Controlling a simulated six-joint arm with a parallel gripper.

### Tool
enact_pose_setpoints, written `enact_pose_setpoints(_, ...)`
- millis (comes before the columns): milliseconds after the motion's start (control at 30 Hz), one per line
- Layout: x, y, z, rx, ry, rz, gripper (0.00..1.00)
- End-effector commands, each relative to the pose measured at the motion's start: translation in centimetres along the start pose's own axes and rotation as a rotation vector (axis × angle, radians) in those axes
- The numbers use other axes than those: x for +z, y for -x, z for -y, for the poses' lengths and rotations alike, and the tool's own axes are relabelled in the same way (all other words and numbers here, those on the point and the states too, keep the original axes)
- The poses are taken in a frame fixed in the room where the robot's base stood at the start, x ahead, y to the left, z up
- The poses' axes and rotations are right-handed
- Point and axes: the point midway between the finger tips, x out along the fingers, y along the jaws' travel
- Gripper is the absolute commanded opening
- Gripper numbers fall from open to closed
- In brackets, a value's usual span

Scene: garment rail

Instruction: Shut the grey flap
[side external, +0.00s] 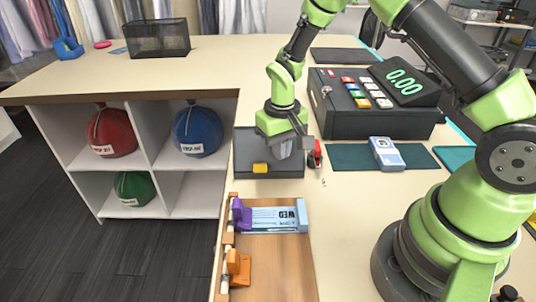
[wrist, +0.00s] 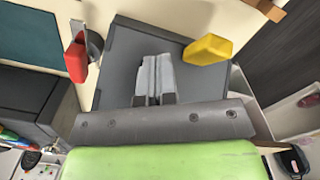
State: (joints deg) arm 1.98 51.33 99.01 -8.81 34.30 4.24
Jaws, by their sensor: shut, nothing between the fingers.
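A dark grey panel (side external: 268,167), which looks like the grey flap, lies on the counter below my gripper. It also shows in the wrist view (wrist: 122,62). A yellow block (side external: 260,168) sits at its front edge, and shows right of the fingers in the wrist view (wrist: 207,49). My gripper (side external: 283,152) points down over the panel, its fingers together and empty in the wrist view (wrist: 155,60). I cannot tell whether the fingers touch the panel. The arm hides part of the panel's back. I cannot tell how far the flap stands open.
A red-handled piece (side external: 316,154) stands close at the panel's right side. A dark register (side external: 370,103) is behind it, with a blue-white device (side external: 386,153) on a teal mat (side external: 348,157). A wooden tray (side external: 268,262) is in front. Cubbies with bags (side external: 150,150) are left.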

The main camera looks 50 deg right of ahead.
Motion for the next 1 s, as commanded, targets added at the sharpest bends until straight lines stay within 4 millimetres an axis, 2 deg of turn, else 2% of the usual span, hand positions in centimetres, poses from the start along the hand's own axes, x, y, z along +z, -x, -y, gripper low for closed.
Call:
enact_pose_setpoints(233,-0.1,0.6,-0.1,0.000,0.000,-0.001,0.00)
enact_pose_setpoints(1000,0.6,7.0,0.4,0.000,0.001,-0.001,0.00)
